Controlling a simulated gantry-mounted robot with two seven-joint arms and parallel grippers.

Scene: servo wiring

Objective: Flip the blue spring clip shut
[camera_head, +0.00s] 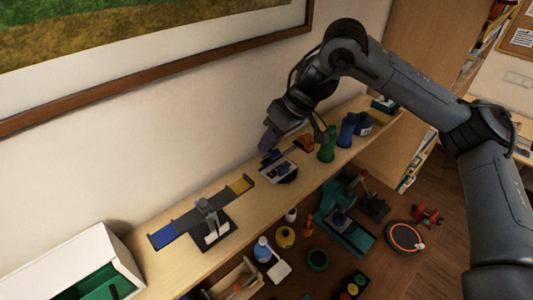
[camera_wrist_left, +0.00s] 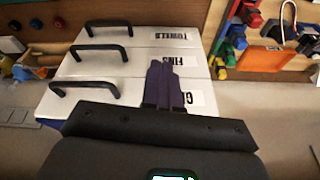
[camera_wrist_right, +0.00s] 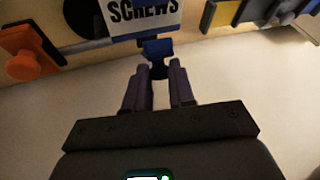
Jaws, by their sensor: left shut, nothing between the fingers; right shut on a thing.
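The blue spring clip (camera_wrist_right: 157,47) shows in the right wrist view as a blue tab on a dark stem, just below a white panel marked SCREWS (camera_wrist_right: 143,14). My right gripper (camera_wrist_right: 159,66) has its two fingertips on either side of the dark stem, shut on the clip. In the head view my right gripper (camera_head: 268,147) is over a small labelled box (camera_head: 278,171) on the shelf; the clip is hard to make out there. My left gripper (camera_wrist_left: 165,64) is shut and empty in the left wrist view, in front of white drawers; it is out of the head view.
The white drawers (camera_wrist_left: 135,68) have black handles. On the shelf (camera_head: 160,270) stand a dark rack with blue and yellow ends (camera_head: 190,220), a green bottle (camera_head: 327,146) and blue items. An orange-and-black part (camera_wrist_right: 28,52) is left of the clip. The floor below is cluttered.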

